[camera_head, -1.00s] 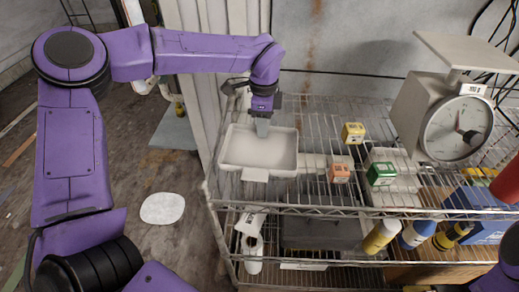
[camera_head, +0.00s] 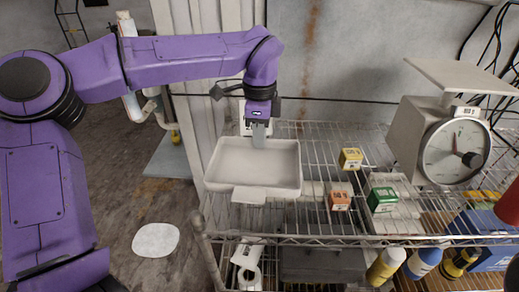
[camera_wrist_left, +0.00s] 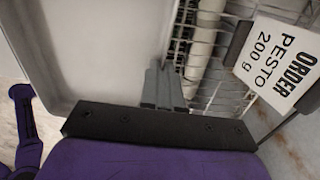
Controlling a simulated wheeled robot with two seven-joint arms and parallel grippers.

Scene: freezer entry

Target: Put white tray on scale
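The white tray (camera_head: 253,178) is a shallow rectangular pan with a small tab at its front. It is held level above the left end of the wire shelf in the head view. My left gripper (camera_head: 259,134) is shut on the tray's back rim; the tray also shows in the left wrist view (camera_wrist_left: 105,50), beside the grey fingers (camera_wrist_left: 163,88). The scale (camera_head: 421,135), with a round dial and a flat, empty top plate (camera_head: 465,75), stands at the right of the shelf. My right gripper is not in view.
An order card (camera_wrist_left: 280,60) reading "PESTO 200 g" shows in the left wrist view. Wall behind.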

